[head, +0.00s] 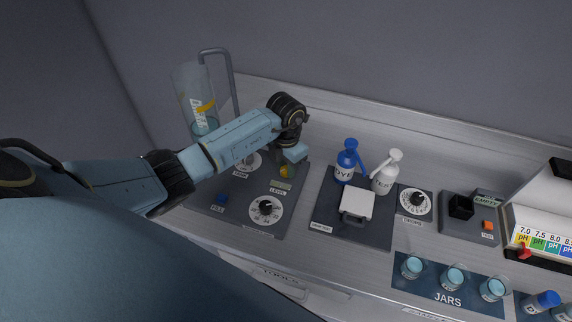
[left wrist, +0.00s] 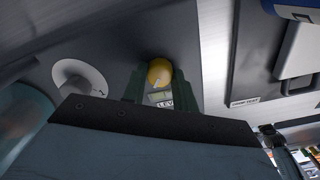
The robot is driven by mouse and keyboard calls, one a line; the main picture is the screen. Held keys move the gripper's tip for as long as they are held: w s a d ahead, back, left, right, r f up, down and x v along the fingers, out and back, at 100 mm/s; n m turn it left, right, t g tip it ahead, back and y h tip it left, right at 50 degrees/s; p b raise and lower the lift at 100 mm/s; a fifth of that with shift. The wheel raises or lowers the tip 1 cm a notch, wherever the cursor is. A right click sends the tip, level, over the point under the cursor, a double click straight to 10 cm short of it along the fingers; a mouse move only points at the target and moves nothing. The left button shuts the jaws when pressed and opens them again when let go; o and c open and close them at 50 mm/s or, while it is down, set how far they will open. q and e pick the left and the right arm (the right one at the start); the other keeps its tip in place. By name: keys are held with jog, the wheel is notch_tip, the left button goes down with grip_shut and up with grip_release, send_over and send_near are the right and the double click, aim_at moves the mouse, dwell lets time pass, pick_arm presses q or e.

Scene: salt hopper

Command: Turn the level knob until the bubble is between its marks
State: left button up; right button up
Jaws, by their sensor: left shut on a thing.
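The yellow level knob (left wrist: 160,72) shows between the two fingers of my left gripper (left wrist: 158,80) in the left wrist view. In the head view the knob (head: 286,172) is partly hidden under my left gripper (head: 291,160), which points down and is shut on it. The small level window (head: 281,185) lies just in front of the knob, above the LEVEL label. It also shows in the left wrist view (left wrist: 160,97), partly cut off by the gripper. The bubble and its marks are too small to tell. My right gripper is not in view.
A tall clear cylinder (head: 193,97) stands behind. DYE (head: 345,170) and TEST (head: 384,182) bottles stand to the right.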

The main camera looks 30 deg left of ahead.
aim_at(286, 169)
pick_arm(q)
jog(key=shift+m+b, duration=0.7)
jog(key=shift+m, duration=0.5)
jog(key=o, duration=1)
jog(key=shift+c, duration=0.2)
jog(key=shift+r, duration=0.1)
notch_tip(286, 169, up, 13)
jog(key=b, duration=0.1)
jog(key=shift+r, duration=0.15)
